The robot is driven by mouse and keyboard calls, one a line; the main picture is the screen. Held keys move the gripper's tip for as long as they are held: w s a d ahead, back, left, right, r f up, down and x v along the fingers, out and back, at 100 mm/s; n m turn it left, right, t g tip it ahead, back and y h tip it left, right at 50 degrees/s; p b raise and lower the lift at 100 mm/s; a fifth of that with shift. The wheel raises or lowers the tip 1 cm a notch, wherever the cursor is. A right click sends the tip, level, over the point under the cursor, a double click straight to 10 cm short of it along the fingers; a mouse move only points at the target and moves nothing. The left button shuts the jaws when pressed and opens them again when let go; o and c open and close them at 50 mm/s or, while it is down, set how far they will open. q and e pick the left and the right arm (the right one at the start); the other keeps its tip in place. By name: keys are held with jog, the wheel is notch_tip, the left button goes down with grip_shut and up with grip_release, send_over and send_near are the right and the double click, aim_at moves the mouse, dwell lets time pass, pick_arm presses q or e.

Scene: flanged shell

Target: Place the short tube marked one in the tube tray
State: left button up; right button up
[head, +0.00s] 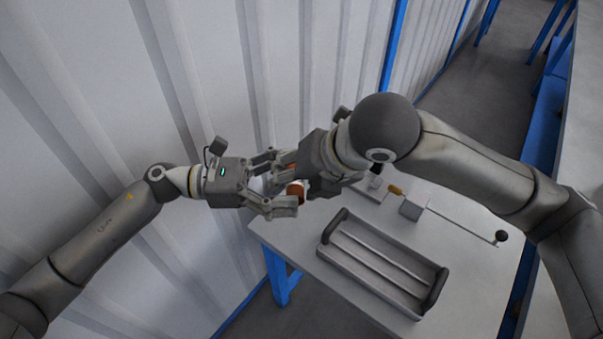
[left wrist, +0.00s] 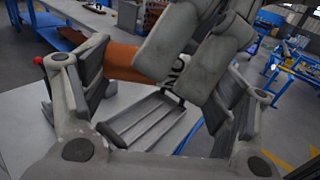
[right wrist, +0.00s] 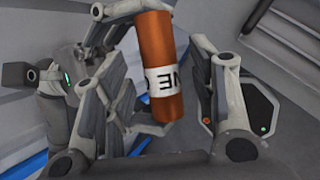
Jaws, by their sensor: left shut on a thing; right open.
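The short tube is orange-brown with a white band; the right wrist view shows it (right wrist: 166,45) and part of the band's lettering. It is small and partly hidden between the two hands in the head view (head: 296,191), and partly behind fingers in the left wrist view (left wrist: 124,62). My left gripper (head: 280,182) is shut on the tube, held in the air beyond the table's left edge. My right gripper (right wrist: 165,105) is open, its fingers on either side of the tube. The tube tray (head: 345,265), grey with dark end handles, lies on the table with empty grooves.
The pale table (head: 470,290) has blue legs. Behind the tray is a fixture (head: 414,206) with a rod and black knob (head: 501,236). A corrugated wall (head: 100,90) stands close behind my left arm. The table right of the tray is clear.

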jog(key=c, duration=1.1)
pick_arm(q)
jog(key=o, duration=1.1)
pick_arm(e)
grip_shut()
